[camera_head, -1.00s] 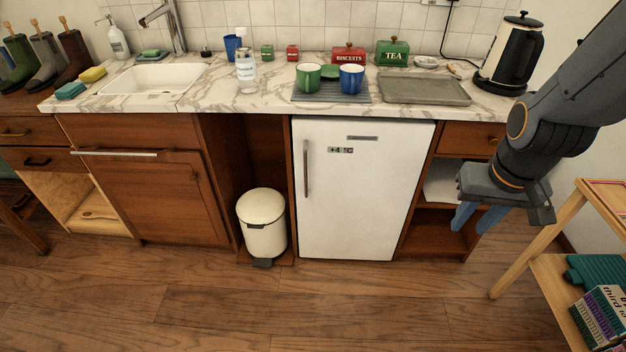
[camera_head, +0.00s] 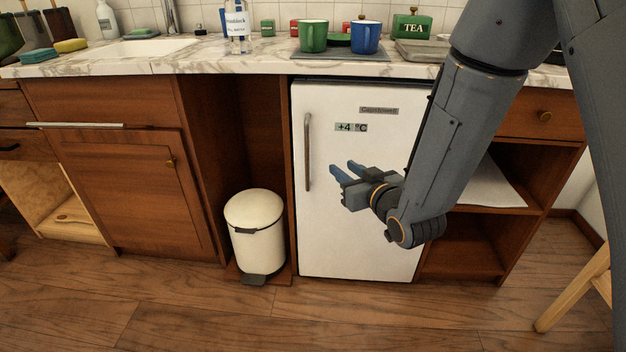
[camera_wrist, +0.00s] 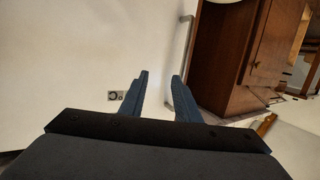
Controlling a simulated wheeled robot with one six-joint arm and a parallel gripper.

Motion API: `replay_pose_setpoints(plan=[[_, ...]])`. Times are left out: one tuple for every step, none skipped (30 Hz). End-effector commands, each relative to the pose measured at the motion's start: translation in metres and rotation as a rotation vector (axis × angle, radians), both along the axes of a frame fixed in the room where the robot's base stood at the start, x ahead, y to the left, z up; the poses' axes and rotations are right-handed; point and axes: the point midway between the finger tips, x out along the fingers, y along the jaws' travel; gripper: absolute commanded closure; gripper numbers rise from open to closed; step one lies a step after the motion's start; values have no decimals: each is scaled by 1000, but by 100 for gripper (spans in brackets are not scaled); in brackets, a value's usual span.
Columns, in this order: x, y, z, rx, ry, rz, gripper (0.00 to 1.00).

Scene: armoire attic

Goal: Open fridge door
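The white fridge (camera_head: 345,230) stands under the counter with its door shut. Its vertical metal handle (camera_head: 307,152) is on the door's left side, and a "+4 °C" display shows near the top. My gripper (camera_head: 342,171) is in front of the door, to the right of the handle, with its blue fingers apart and nothing between them. In the wrist view my gripper (camera_wrist: 160,82) is also open. There the handle (camera_wrist: 188,52) lies ahead, just right of the fingertips, and is not between the fingers.
A cream pedal bin (camera_head: 257,230) stands left of the fridge on the wooden floor. Green (camera_head: 313,36) and blue (camera_head: 366,37) mugs sit on the counter above. Open shelves (camera_head: 490,190) are to the right, and a wooden stand's leg (camera_head: 570,300) is at the far right.

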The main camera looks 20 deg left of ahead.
Motion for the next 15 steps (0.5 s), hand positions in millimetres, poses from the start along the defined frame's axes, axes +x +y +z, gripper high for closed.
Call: replay_pose_setpoints(plan=[[-1,13,-15,30,-28,29,70],[-2,19,-17,49,-45,43,70],[-4,27,-20,70,-65,59,70],[-5,31,-21,86,-78,70,70],[-7,35,-21,100,-90,79,70],[-9,39,-22,113,-103,90,70],[-10,41,-23,122,-109,97,70],[-11,43,-23,130,-116,102,70],[-11,46,-23,137,-122,107,70],[-11,48,-23,141,-126,110,70],[-11,49,-22,144,-129,112,70],[-9,52,-22,147,-132,113,70],[-7,54,-21,148,-132,114,70],[-5,57,-21,148,-132,113,70],[-1,60,-21,148,-133,113,70]])
